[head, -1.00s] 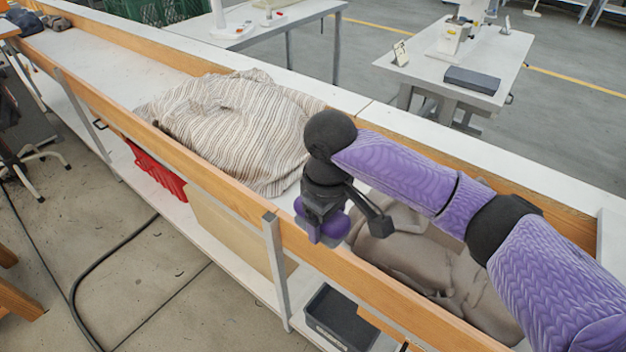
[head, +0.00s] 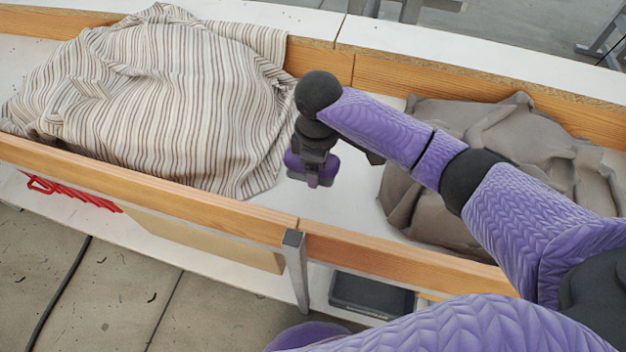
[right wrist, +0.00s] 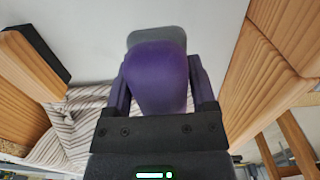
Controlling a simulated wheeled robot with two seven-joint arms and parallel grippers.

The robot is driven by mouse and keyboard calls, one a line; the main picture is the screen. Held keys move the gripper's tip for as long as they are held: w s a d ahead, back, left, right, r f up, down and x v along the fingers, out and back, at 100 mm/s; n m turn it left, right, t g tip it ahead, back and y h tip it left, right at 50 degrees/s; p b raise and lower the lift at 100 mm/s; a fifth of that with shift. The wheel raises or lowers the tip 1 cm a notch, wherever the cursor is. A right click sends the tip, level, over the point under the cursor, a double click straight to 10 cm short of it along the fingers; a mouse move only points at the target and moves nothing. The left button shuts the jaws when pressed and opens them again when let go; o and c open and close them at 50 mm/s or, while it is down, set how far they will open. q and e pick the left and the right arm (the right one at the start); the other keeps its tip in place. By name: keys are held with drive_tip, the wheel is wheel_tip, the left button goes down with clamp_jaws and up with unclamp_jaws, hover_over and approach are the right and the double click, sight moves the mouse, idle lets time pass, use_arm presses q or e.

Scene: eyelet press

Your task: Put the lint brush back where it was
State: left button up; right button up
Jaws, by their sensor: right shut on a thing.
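My right gripper (head: 314,172) comes in from the right in the head view, pointing down over the white bench strip between two cloths. In the right wrist view its fingers are shut on the lint brush (right wrist: 157,78), a rounded purple body with a flat grey end beyond it. In the head view the brush (head: 293,162) shows only as a bit of purple at the fingers; the wrist hides most of it. I cannot tell whether it touches the bench. My left gripper is not in view.
A striped cloth (head: 170,100) lies heaped left of the gripper, and a grey-brown cloth (head: 420,185) lies right of it. Wooden rails (head: 180,200) edge the white bench (head: 310,205) front and back. A dark bin (head: 365,295) sits on the shelf below.

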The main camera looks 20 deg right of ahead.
sight(317, 191)
wheel_tip(317, 191, down, 6)
drive_tip(key=b, duration=0.2)
drive_tip(key=shift+b, duration=0.35)
drive_tip(key=shift+r, duration=0.15)
drive_tip(key=o, duration=1)
drive_tip(key=shift+r, duration=0.15)
wheel_tip(317, 191, up, 12)
drive_tip(key=p, duration=0.7)
drive_tip(key=shift+a+f, duration=0.1)
drive_tip(key=shift+f, duration=0.1)
drive_tip(key=shift+r, duration=0.15)
